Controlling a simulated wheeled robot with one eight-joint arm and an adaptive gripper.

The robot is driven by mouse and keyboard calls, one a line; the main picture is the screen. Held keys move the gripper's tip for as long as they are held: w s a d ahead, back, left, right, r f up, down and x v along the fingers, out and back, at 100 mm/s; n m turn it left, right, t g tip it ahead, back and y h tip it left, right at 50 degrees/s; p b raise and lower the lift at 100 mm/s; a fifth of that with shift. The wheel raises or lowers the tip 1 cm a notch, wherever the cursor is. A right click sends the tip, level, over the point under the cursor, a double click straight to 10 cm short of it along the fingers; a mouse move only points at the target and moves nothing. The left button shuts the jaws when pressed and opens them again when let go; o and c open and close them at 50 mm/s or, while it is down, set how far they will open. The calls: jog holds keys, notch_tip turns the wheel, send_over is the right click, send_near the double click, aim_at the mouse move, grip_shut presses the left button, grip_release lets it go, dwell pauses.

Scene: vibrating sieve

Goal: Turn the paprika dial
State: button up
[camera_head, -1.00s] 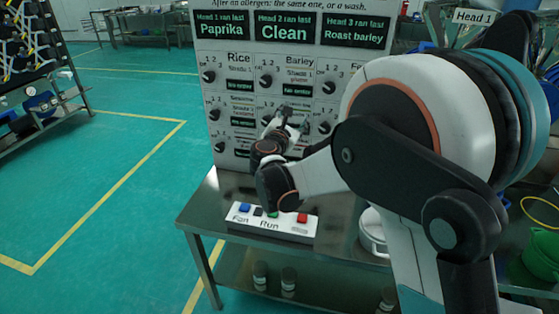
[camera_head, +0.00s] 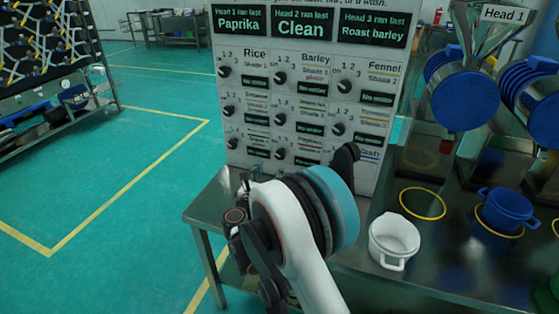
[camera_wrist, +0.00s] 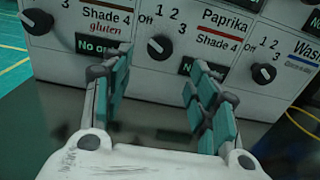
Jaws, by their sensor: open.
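The paprika dial (camera_wrist: 160,47) is a round black knob on the white panel, left of the "Paprika" and "Shade 4" print. Its white mark appears to point up and left, toward "Off". In the head view the dial (camera_head: 280,154) is in the bottom row, middle column. My gripper (camera_wrist: 152,78) is open and empty in the wrist view. Its teal-padded fingers are spread to either side below the dial, and the dial shows beyond the gap, apparently untouched. In the head view my gripper (camera_head: 248,184) is low in front of the panel, partly hidden by my arm.
The wash dial (camera_wrist: 263,73) is to the right and another black dial (camera_wrist: 37,21) is at upper left. A white pot (camera_head: 394,240) and a blue pot (camera_head: 507,208) stand on the metal bench (camera_head: 350,262).

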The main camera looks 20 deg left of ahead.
aim_at(279, 156)
jog(key=w, duration=0.3)
jog(key=w+b, duration=0.1)
jog(key=w, duration=0.2)
jog(key=w+b, duration=0.1)
jog(key=w, duration=0.2)
jog(key=shift+w+a, duration=0.25)
jog(key=c, duration=1.1)
